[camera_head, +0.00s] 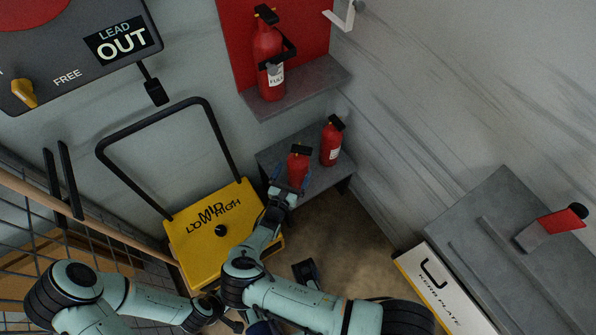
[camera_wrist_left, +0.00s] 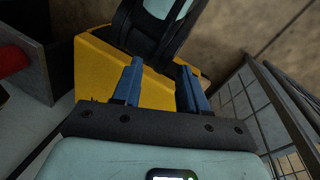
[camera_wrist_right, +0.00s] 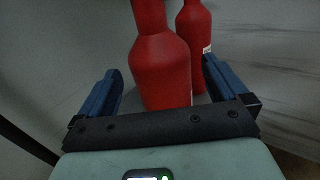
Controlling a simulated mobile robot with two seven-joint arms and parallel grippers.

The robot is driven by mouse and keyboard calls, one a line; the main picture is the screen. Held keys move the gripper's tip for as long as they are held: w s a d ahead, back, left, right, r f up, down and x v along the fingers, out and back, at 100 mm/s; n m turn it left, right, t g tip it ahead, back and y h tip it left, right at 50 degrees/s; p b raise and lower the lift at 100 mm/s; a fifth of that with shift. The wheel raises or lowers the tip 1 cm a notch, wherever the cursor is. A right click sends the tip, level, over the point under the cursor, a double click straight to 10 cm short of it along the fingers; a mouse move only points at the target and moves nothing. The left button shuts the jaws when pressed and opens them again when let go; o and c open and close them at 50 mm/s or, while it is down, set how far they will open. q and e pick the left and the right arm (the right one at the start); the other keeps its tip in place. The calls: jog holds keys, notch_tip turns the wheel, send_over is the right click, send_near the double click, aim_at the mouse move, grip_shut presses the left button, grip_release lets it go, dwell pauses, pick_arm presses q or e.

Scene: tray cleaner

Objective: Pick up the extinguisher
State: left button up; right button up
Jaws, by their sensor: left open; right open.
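A red extinguisher (camera_head: 298,168) with a black top stands on the low grey shelf. My right gripper (camera_head: 286,187) is in front of it, open. In the right wrist view the extinguisher (camera_wrist_right: 160,70) rises between the spread fingers of the right gripper (camera_wrist_right: 162,72), with gaps at the sides; its top is cut off. A second small extinguisher (camera_head: 331,143) stands behind to the right on the same shelf. A larger extinguisher (camera_head: 268,58) stands on the upper shelf. My left gripper (camera_wrist_left: 162,70) is open, with the yellow unit beyond its fingers; I cannot tell whether they touch.
The low shelf (camera_head: 318,180) sits in the corner below the upper shelf (camera_head: 300,88). A yellow unit (camera_head: 190,255) with a black handle stands left of my right arm. A grey cabinet (camera_head: 480,225) with a red-handled lever stands right. Mesh (camera_head: 20,190) borders the left.

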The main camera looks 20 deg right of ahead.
aim_at(298, 162)
jog(key=b+x, duration=0.1)
jog(key=x, duration=0.3)
jog(key=shift+w+d+f, duration=0.15)
jog(key=shift+w, duration=0.05)
jog(key=shift+w+d, duration=0.25)
pick_arm(q)
jog(key=shift+w+a+f+t, duration=0.25)
jog(key=shift+w+f, duration=0.15)
jog(key=shift+w, duration=0.1)
jog(key=shift+w+a+f+t, duration=0.15)
jog(key=shift+w+a+f, duration=0.15)
jog(key=shift+w, duration=0.2)
pick_arm(e)
jog(key=shift+c, duration=0.3)
